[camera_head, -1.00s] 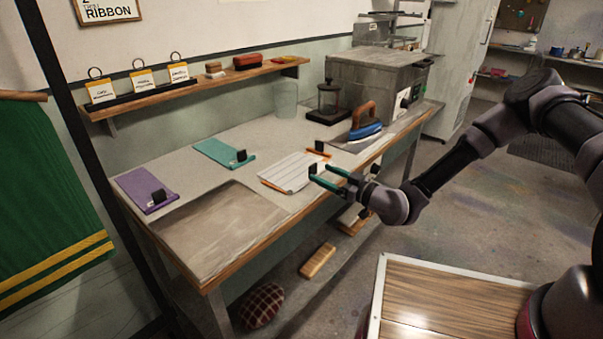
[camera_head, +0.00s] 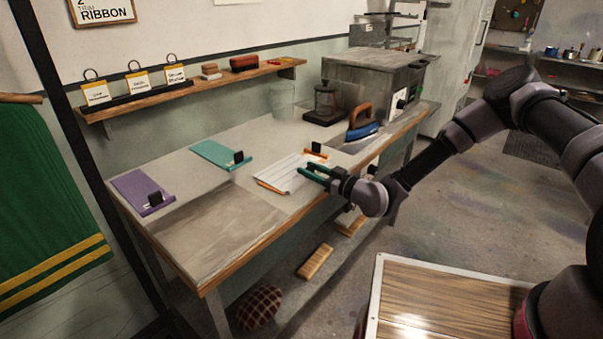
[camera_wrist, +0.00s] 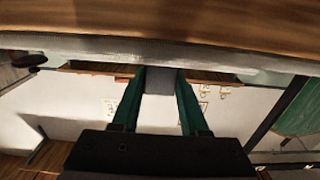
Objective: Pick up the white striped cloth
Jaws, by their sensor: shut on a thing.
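Whether the cloth is raised off the table cannot be told.
A purple cloth (camera_head: 142,190) and a teal cloth (camera_head: 214,153), each with a dark block, lie to the left on the table (camera_head: 205,235). A blue iron (camera_head: 362,128) stands to the right behind my gripper. A glass jar (camera_head: 282,95) and a lantern-like holder (camera_head: 325,103) stand farther back.

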